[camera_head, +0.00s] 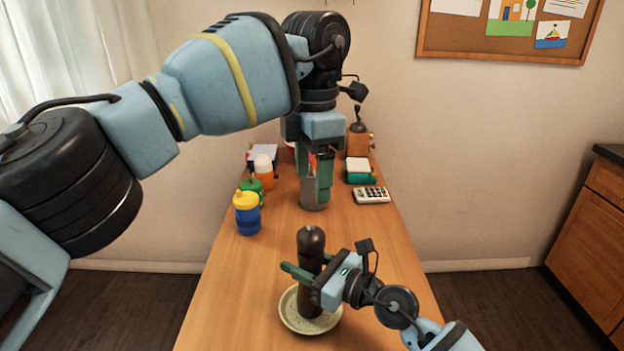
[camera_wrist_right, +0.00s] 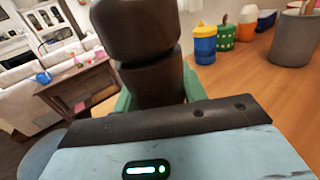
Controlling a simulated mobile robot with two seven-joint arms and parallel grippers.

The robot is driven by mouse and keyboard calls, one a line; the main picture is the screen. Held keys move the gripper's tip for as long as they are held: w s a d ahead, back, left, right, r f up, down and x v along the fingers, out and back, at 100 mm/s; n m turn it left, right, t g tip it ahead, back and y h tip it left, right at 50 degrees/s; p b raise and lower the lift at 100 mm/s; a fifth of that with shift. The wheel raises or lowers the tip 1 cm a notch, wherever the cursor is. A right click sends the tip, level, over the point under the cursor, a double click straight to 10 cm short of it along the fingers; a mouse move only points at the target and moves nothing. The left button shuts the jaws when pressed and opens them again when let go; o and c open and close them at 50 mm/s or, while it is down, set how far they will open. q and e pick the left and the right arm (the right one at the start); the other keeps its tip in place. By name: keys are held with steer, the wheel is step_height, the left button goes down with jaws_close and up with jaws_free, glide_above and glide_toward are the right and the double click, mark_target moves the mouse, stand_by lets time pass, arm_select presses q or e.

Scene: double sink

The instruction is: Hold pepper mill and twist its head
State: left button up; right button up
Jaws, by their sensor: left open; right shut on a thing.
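The dark brown pepper mill (camera_head: 311,243) stands upright on a pale plate (camera_head: 289,316) on the wooden table. My right gripper (camera_head: 302,274) is shut on the mill's body, below its rounded head. The mill also fills the upper middle of the right wrist view (camera_wrist_right: 141,45), with green fingers beside it. My left gripper (camera_head: 318,180) is open and points down above and behind the mill, in front of the grey metal cup. It is apart from the mill's head.
A grey cup (camera_head: 313,198) stands behind the mill. A blue and yellow bottle (camera_head: 247,215), a green container (camera_head: 252,187) and an orange one (camera_head: 264,172) stand at left. A calculator (camera_head: 371,195) and a wooden grinder (camera_head: 358,141) are at right. The table around the plate is clear.

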steer(key=o, duration=1.1)
steer(key=v, duration=1.2)
